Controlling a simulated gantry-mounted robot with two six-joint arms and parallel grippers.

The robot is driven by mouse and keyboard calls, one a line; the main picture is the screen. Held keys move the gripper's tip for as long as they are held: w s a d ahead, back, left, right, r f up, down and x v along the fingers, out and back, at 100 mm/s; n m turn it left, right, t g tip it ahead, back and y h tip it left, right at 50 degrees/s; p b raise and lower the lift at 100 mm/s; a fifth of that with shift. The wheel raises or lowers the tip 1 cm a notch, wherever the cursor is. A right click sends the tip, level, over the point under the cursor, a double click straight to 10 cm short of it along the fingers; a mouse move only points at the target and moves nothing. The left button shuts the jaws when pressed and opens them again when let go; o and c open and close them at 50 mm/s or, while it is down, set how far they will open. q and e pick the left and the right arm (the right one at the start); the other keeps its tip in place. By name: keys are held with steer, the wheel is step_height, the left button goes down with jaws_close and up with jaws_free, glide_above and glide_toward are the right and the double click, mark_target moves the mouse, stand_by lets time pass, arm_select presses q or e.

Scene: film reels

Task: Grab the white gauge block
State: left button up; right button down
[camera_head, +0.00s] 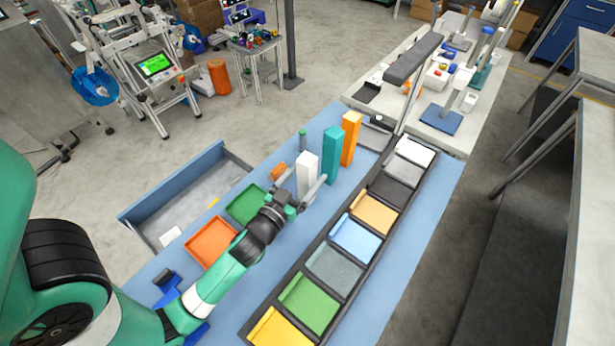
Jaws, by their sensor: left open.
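The white gauge block (307,172) stands upright on the blue table, left of a teal block and an orange block. My left gripper (306,185) is open at the white block, with a finger showing on each side of its lower part. Whether the fingers touch the block cannot be told. My right gripper is not in view.
The teal block (332,152) and orange block (350,138) stand close behind to the right. A long dark rack (337,244) of coloured trays runs along the right. A green tray (246,204) and orange tray (212,242) lie left of my arm.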

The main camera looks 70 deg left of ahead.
arm_select(q)
steer(key=shift+w+a, duration=0.25)
steer(key=shift+w, duration=0.05)
steer(key=shift+s, duration=0.1)
jaws_close()
